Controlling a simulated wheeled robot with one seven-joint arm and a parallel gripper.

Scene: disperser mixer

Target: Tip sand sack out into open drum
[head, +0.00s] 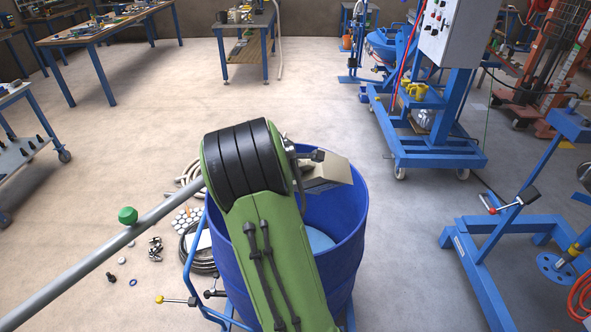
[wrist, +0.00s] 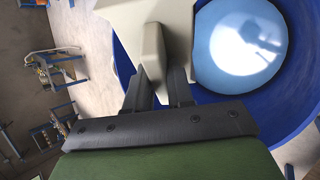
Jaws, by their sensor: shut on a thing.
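The open blue drum (head: 345,235) stands in front of me, and its rim and inner wall (wrist: 302,100) show in the wrist view. A pale blue, shiny round surface (wrist: 240,45) lies inside it. The beige sand sack (head: 328,174) is over the far part of the drum's mouth, tilted in the head view. My gripper (wrist: 160,82) is shut on a narrow part of the sack (wrist: 165,18). My green arm hides the drum's near left side and most of the gripper in the head view. No falling sand is visible.
Coiled hoses (head: 190,245) and small fittings (head: 155,248) lie on the floor left of the drum. A blue wheeled machine with a grey control box (head: 438,30) stands back right. A blue frame (head: 500,235) is at right. The floor behind the drum is clear.

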